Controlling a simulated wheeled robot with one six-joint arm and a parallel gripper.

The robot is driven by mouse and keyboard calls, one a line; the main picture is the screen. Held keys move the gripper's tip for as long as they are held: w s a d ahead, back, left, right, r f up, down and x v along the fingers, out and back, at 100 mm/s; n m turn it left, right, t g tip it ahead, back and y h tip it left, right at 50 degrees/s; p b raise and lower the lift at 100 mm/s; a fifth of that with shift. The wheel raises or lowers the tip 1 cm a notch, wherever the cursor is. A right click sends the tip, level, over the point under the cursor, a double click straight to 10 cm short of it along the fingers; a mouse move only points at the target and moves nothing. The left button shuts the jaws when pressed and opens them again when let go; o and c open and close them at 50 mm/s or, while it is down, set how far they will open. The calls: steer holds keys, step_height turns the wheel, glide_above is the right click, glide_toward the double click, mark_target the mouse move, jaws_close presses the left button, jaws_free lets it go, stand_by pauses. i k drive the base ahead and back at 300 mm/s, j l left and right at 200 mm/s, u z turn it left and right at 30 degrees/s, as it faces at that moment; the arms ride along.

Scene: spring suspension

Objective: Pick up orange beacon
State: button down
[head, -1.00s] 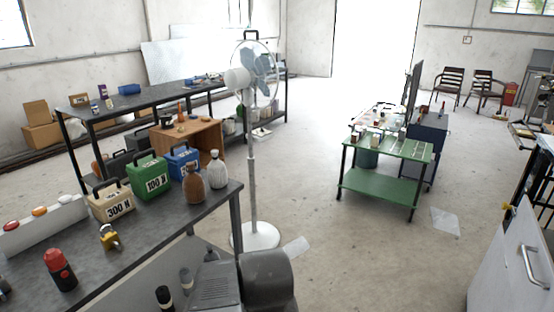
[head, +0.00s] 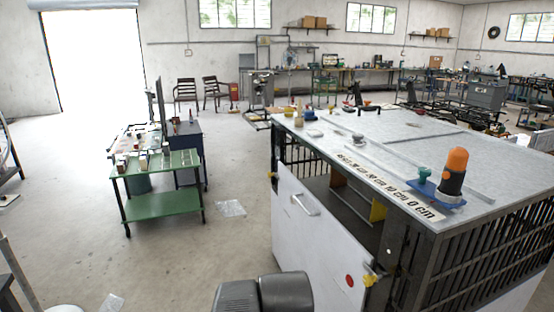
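An upright object with an orange rounded top and a dark body (head: 455,175) stands on the grey metal worktop at the right. It looks like the orange beacon, though its details are small. It stands at or on a blue sliding piece (head: 437,196) with a teal knob (head: 424,174), beside a printed scale strip; the exact contact is hard to tell. Only a grey rounded part of my own arm shows at the bottom middle, far from the object. My gripper's fingers are not in view.
The grey worktop (head: 400,130) tops a barred cabinet with a white door (head: 315,240) standing partly open. A green two-level table (head: 160,180) stands at the left. Open concrete floor (head: 225,170) lies between them. Chairs (head: 213,92) stand farther back.

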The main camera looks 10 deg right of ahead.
mark_target(458, 158)
steer(key=z, duration=1.65)
